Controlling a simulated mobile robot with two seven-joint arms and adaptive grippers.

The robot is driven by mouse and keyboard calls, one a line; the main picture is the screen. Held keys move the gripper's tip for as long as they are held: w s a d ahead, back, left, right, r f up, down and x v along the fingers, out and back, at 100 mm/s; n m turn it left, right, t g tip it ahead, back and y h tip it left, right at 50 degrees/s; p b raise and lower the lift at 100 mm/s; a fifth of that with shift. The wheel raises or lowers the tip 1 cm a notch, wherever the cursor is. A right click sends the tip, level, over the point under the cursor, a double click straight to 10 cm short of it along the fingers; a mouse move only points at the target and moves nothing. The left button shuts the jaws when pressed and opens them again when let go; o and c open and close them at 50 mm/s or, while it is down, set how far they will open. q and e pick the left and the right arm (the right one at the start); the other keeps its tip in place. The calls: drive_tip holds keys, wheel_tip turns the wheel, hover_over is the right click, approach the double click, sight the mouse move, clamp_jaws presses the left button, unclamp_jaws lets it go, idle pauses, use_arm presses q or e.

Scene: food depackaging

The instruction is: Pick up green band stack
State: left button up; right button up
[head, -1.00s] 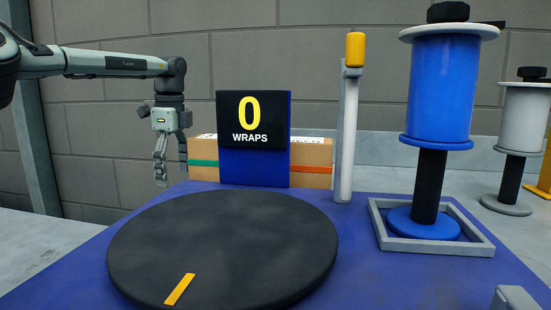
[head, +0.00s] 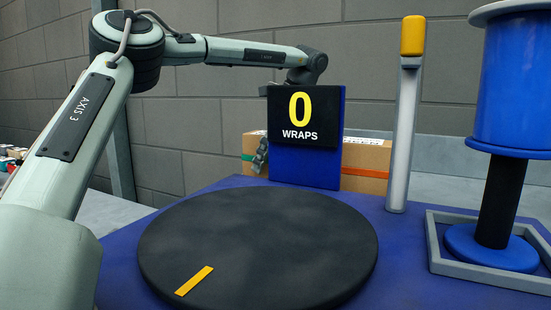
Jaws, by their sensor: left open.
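A cardboard-brown stack with a green band (head: 248,158) stands behind the blue sign panel; only a narrow strip of it shows at the panel's left edge. My left gripper (head: 261,157) is at that same edge, in front of the visible strip in the picture. It is open, with its fingers pointing down, and most of its body is hidden behind the panel. I cannot tell whether it touches the stack. My right gripper is not in view.
The sign (head: 303,117) reads 0 WRAPS. Cardboard with an orange band (head: 364,172) shows at its right. A black turntable (head: 290,240) lies in front, bare except for a yellow mark. A grey post (head: 402,140) and a blue film roll (head: 515,90) stand at right.

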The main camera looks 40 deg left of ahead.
use_arm(q)
drive_tip(key=shift+f, duration=0.15)
drive_tip(key=shift+f, duration=0.25)
idle(0.4)
drive_tip(key=c, duration=1.5)
